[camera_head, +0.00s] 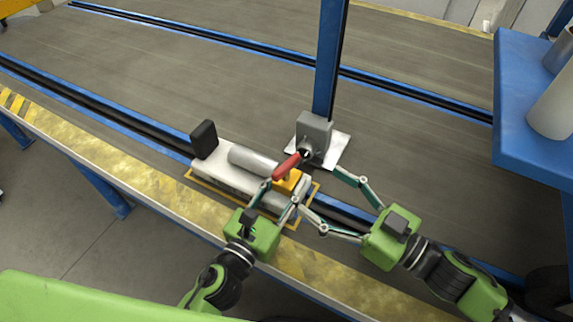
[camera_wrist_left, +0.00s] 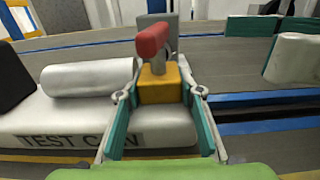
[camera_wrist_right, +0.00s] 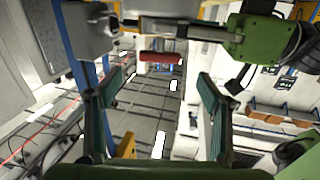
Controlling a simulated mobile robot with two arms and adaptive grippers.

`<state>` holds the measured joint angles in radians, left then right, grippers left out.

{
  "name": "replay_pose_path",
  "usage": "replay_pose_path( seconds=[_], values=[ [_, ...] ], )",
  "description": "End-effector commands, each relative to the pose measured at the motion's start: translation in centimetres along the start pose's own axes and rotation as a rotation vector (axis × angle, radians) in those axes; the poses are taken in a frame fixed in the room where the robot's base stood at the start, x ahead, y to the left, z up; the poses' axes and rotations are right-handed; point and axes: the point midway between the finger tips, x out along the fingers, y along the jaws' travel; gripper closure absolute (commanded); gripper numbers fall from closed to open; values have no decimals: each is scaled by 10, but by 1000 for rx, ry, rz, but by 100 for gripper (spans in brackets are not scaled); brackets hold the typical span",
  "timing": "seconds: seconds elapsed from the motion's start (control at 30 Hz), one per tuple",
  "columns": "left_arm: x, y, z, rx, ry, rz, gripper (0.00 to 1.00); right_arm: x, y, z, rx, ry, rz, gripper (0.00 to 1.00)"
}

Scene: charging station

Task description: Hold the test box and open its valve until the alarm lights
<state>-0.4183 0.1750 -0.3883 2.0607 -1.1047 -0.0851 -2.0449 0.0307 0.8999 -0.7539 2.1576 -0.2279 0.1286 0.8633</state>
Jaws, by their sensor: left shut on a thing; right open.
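The test box (camera_head: 212,179) is a pale base with a silver cylinder, a black block and a yellow valve block (camera_head: 291,180) on it. A red valve handle (camera_head: 287,165) stands on the yellow block; the left wrist view shows it on a grey stem (camera_wrist_left: 158,67). My left gripper (camera_head: 281,190) is shut on the yellow block, a finger on each side (camera_wrist_left: 160,95). My right gripper (camera_head: 318,190) is open and empty, right of the valve. In the right wrist view the red handle (camera_wrist_right: 160,57) shows beyond and between its spread fingers. I cannot make out a lit alarm.
A grey device (camera_head: 314,130) on a blue post (camera_head: 330,60) stands close behind the valve, above a white plate (camera_head: 338,150). The box sits in a yellow outline (camera_head: 190,177) near the platform's front edge. A blue table (camera_head: 530,110) with grey cylinders is at right.

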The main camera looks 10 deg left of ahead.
Motion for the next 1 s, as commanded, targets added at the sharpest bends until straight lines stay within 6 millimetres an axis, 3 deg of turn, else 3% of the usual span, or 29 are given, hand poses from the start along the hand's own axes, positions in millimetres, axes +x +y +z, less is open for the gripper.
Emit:
replay_pose_path(
  seconds=[0.53,0.7,1.0],
  values=[
    [0,0,1,0,-1,0,96,88,0,-2,-5,3,-1,28],
    [0,0,1,0,-1,0,96,101,0,0,-3,1,1,28],
    [0,0,1,0,-1,0,96,103,0,0,-3,-1,1,28]
  ],
)
